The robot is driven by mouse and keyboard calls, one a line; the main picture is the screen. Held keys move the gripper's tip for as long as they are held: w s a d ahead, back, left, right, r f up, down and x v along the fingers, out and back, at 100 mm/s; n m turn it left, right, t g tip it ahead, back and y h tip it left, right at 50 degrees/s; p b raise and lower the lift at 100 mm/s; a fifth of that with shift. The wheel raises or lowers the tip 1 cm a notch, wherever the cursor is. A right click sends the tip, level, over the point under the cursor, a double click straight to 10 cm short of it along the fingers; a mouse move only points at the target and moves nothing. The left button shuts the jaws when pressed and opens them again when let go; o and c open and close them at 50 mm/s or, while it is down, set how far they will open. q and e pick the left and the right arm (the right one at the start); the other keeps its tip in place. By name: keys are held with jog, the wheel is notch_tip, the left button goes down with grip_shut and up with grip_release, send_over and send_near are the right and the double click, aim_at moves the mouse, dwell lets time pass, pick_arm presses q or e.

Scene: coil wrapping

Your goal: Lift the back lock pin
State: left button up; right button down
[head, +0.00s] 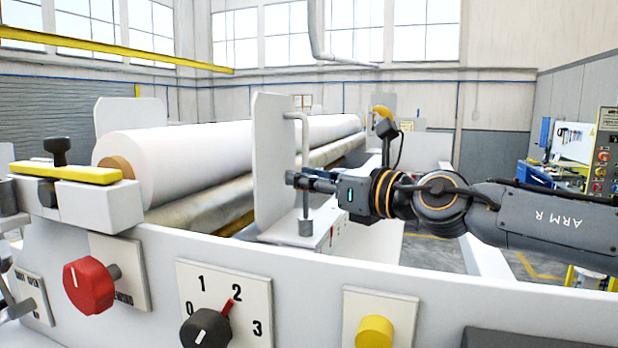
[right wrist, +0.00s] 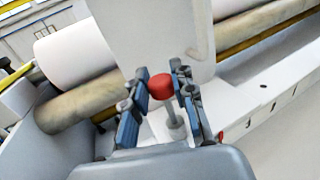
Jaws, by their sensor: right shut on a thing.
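A black-knobbed pin (head: 57,152) stands upright through a yellow bar (head: 66,173) on the white block at the left. At the far end of the rolls is another yellow piece with a black part (head: 385,122), too small to make out. My right gripper (head: 298,181) is shut on a red knob (right wrist: 161,87) atop an upright grey rod, whose lower part (head: 305,213) shows below the fingers. In the right wrist view the fingers (right wrist: 160,92) flank the knob. Grey parts at the head view's left edge may be my left gripper (head: 10,205), mostly cut off.
A large white roll (head: 215,155) lies behind the front panel, with a tan roller (head: 200,205) below it. A white upright plate (head: 273,165) stands beside my right gripper. The panel carries a red knob (head: 88,285), a black selector (head: 205,328) and a yellow button (head: 374,333).

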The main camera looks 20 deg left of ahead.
notch_tip(320, 180, up, 2)
jog(key=shift+w+d+r+b, duration=0.1)
jog(key=shift+r+b, duration=0.15)
jog(key=shift+b, duration=0.15)
jog(key=shift+r, duration=0.35)
jog(key=c, duration=1.1)
grip_release()
jog(key=shift+d, duration=0.1)
jog(key=shift+f, duration=0.1)
jog(key=v, duration=1.2)
jog(key=shift+d, duration=0.4)
